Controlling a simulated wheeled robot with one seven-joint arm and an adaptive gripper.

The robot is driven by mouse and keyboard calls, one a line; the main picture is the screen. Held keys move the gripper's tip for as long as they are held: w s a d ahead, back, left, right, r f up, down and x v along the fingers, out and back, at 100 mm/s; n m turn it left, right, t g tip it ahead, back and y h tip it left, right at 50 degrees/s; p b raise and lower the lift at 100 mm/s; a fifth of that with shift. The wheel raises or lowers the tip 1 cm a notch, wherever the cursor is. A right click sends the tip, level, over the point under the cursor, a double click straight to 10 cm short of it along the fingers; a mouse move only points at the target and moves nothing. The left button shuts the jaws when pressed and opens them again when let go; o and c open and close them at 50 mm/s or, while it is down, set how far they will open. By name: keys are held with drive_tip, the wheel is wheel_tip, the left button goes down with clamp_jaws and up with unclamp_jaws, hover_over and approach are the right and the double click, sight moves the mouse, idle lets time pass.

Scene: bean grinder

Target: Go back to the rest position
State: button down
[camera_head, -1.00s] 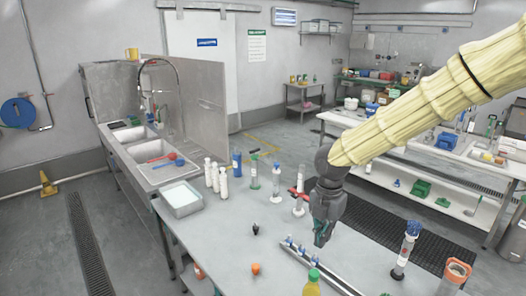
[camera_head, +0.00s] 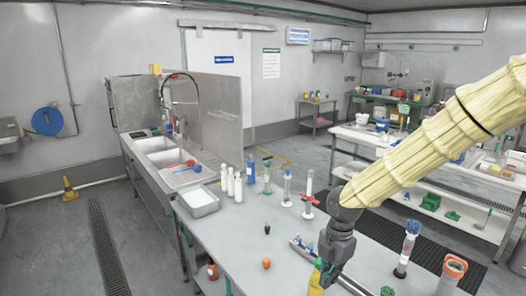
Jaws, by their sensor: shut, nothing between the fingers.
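My gripper (camera_head: 327,268) hangs at the end of my yellow-sleeved arm, pointing down over the near right part of the grey worktable (camera_head: 243,250). It is shut with nothing between its fingers. A yellow bottle (camera_head: 315,283) appears right beside the fingertips at the lower edge; I cannot tell whether they touch. A metal rail (camera_head: 340,276) with blue knobs lies on the table by the gripper and is partly hidden by it.
A grinder-like tube with a blue top (camera_head: 407,247) and an orange-rimmed container (camera_head: 452,272) stand to the right. White bottles (camera_head: 234,184), a blue bottle (camera_head: 251,170) and glass cylinders (camera_head: 287,186) stand at the back. A tray (camera_head: 199,205) is at the left. The table's left front is mostly clear.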

drive_tip(key=s+a+f+m+y+b, duration=0.15)
drive_tip(key=s+f+m, duration=0.3)
drive_tip(key=f, duration=0.55)
drive_tip(key=s+a+f+m+b, duration=0.25)
drive_tip(key=s+f, duration=0.25)
drive_tip(key=f, duration=0.6)
drive_tip(key=s+d+f+m+b, duration=0.25)
drive_tip(key=s+f+m, duration=0.35)
drive_tip(key=s+f, duration=0.3)
drive_tip(key=s+d+f+m+b, duration=0.1)
drive_tip(key=s+f+m+b, duration=0.2)
drive_tip(key=s+f+m, duration=0.55)
drive_tip(key=s+d+f+m+h+b, duration=0.2)
drive_tip(key=s+d+f+m+b, duration=0.1)
drive_tip(key=s+f, duration=0.5)
drive_tip(key=d+f+m, duration=0.1)
drive_tip(key=d, duration=0.1)
drive_tip(key=shift+d+f, duration=0.15)
drive_tip(key=shift+d, duration=0.15)
